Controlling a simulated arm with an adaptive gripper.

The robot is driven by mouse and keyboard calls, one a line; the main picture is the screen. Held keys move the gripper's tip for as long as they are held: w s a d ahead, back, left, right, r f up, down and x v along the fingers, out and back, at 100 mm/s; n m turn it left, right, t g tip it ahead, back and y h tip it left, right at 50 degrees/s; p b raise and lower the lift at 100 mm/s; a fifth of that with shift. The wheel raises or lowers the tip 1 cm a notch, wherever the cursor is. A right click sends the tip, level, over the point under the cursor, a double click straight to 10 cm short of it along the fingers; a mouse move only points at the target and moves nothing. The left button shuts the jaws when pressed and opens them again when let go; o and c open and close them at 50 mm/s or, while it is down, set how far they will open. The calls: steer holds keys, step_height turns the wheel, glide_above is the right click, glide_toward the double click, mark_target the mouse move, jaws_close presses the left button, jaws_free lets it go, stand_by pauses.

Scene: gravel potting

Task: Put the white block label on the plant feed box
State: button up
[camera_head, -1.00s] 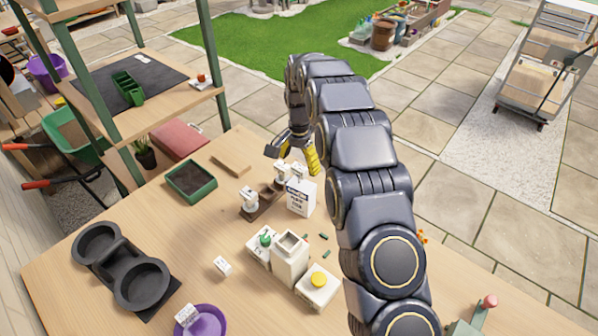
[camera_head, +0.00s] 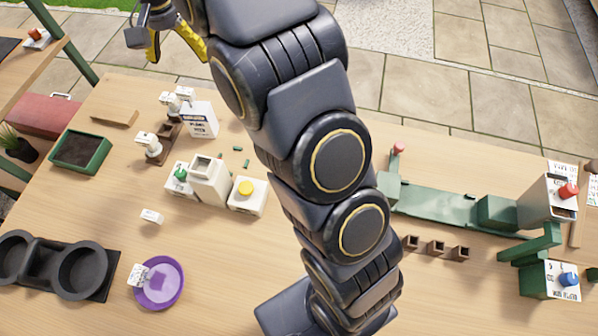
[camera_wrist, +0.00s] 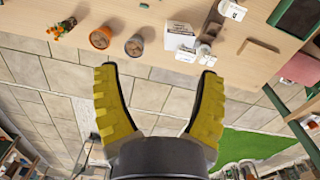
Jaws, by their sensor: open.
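The plant feed box (camera_head: 200,120) is an upright white box with a dark printed band, near the table's far edge; it also shows in the wrist view (camera_wrist: 180,37). Small white blocks with print could be the label: one (camera_head: 151,216) lies alone on the table, one (camera_head: 138,275) leans at the purple saucer, and others (camera_head: 149,143) sit at a brown holder beside the box. I cannot tell which is meant. My gripper (camera_wrist: 158,66) is open and empty, beyond the table's far edge over the paving, apart from the box.
White containers with green (camera_head: 181,174) and yellow (camera_head: 246,188) caps stand in front of the box. A green planter (camera_head: 103,155), black double holder (camera_head: 110,270) and purple saucer (camera_head: 178,290) are on the left.

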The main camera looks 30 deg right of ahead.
steer(key=s+d+r+n, duration=0.1)
steer(key=s+d+n, duration=0.1)
steer(key=s, duration=1.4)
steer(key=s+d+r+n+g, duration=0.1)
steer(key=s+n, duration=0.4)
steer(key=s, duration=1.2)
steer(key=shift+s+d, duration=0.3)
steer(key=shift+d, duration=0.15)
